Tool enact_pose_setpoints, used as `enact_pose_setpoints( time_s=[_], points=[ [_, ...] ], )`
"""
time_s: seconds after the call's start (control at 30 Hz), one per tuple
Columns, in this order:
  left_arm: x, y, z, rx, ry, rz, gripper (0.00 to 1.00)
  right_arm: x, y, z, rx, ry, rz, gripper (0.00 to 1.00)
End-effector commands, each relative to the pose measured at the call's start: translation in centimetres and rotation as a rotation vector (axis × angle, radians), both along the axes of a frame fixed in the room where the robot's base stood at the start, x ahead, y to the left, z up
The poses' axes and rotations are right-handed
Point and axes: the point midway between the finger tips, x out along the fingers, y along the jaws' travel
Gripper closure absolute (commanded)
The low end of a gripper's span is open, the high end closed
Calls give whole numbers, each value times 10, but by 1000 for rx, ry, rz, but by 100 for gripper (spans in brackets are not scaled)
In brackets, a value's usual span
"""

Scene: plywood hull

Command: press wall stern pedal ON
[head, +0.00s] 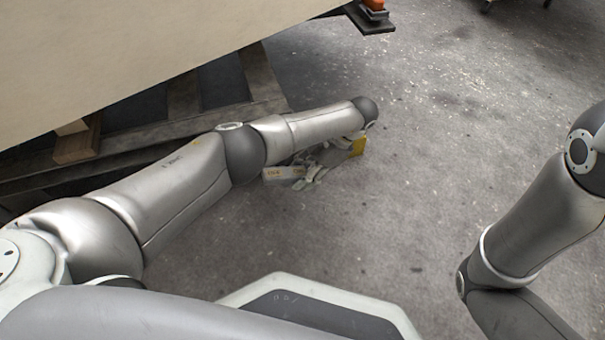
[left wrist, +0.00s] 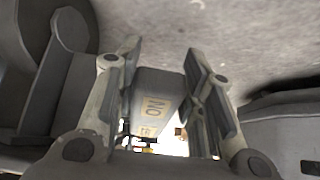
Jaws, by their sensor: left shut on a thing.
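The pedal shows in the left wrist view as a grey block (left wrist: 157,92) with a pale yellow label whose letters look like ON, turned over. My left gripper (left wrist: 161,55) has one finger on each side of the block and is shut on it. In the head view my left gripper (head: 312,168) is low over the floor beneath my left forearm. A light grey piece with yellow lettering (head: 284,173) lies beside it, and a yellow part (head: 358,146) shows at its right. The forearm hides much of this spot. My right arm is at the right; its gripper is out of view.
A large pale plywood hull panel (head: 150,50) slopes across the upper left. Dark timber framing (head: 185,98) and a wooden block (head: 76,146) are under it. An orange item on a dark plate (head: 374,14) stands at the panel's far end. The grey floor (head: 450,110) at centre right is clear.

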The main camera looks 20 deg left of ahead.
Motion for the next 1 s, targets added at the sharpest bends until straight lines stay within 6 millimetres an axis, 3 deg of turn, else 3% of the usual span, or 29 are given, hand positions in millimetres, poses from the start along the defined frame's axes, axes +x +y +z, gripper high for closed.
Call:
enact_pose_setpoints(
  time_s=[0.03, 0.07, 0.2, 0.8, 1.0],
  points=[
    [-2, -2, -2, -2, 3, -3, 87, 0, 0, 0, 0, 0, 0, 100],
    [-2, -2, -2, -2, 3, -3, 60, 0, 0, 0, 0, 0, 0, 100],
    [-1, -1, -2, -2, 1, -3, 42, 0, 0, 0, 0, 1, 0, 100],
    [0, 0, 0, 1, -1, 0, 41, 2, 0, 1, 2, 5, 0, 100],
    [-1, 1, 4, -25, -15, 1, 41, 1, 0, 14, 0, 2, 0, 100]
  ],
)
